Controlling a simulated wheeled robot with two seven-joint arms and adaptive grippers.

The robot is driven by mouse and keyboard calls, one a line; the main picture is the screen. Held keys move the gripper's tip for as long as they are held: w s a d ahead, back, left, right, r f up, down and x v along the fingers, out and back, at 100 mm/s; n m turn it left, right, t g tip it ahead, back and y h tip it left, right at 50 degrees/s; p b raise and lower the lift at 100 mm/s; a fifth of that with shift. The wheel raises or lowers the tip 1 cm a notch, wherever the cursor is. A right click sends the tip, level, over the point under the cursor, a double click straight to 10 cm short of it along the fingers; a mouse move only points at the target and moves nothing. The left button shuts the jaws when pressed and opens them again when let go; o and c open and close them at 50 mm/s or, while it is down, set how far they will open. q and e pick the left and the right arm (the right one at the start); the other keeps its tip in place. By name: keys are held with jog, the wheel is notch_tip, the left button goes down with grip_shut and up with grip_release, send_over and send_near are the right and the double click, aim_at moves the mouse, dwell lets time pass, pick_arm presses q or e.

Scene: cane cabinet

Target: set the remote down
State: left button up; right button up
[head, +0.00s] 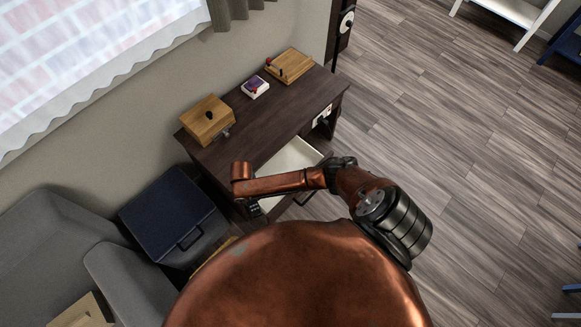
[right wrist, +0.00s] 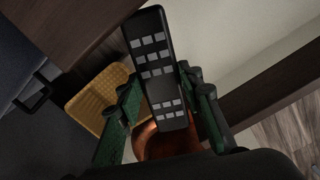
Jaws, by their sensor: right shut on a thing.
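A black remote (right wrist: 152,50) with rows of grey buttons is held between the green-sided fingers of my right gripper (right wrist: 160,88) in the right wrist view. Its far end sticks out beyond the fingertips. In the head view my right gripper (head: 254,207) is small and partly hidden under my copper arm, beside the open drawer (head: 290,157) of the dark cabinet. The pale drawer floor also shows in the right wrist view (right wrist: 228,42), to the right of the remote. Whether the remote overlaps the drawer in height is unclear. My left gripper is out of view.
The dark cabinet top (head: 240,128) carries a wooden box (head: 207,121), a small white-and-purple item (head: 255,87) and a wooden board (head: 290,64). A dark blue box (head: 168,214) and grey armchair (head: 45,250) stand left. A woven tan surface (right wrist: 97,95) lies below the gripper.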

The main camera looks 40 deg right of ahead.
jog(key=b, duration=0.5)
send_over(291, 167)
jog(key=s+a, duration=0.1)
jog(key=f+b, duration=0.2)
jog(key=f, duration=0.1)
jog(key=shift+s+f+b, duration=0.2)
jog(key=shift+f+b, duration=0.05)
jog(key=shift+b, duration=0.15)
jog(key=shift+f, duration=0.25)
notch_tip(291, 167, down, 2)
jog(key=shift+f+b, duration=0.1)
jog(key=shift+b, duration=0.95)
jog(key=shift+f, duration=0.35)
jog(key=shift+f+b, duration=0.2)
jog(key=shift+b, duration=0.2)
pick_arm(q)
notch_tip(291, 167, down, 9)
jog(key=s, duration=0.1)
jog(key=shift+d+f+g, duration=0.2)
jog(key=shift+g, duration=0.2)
pick_arm(e)
jog(key=shift+r, duration=0.15)
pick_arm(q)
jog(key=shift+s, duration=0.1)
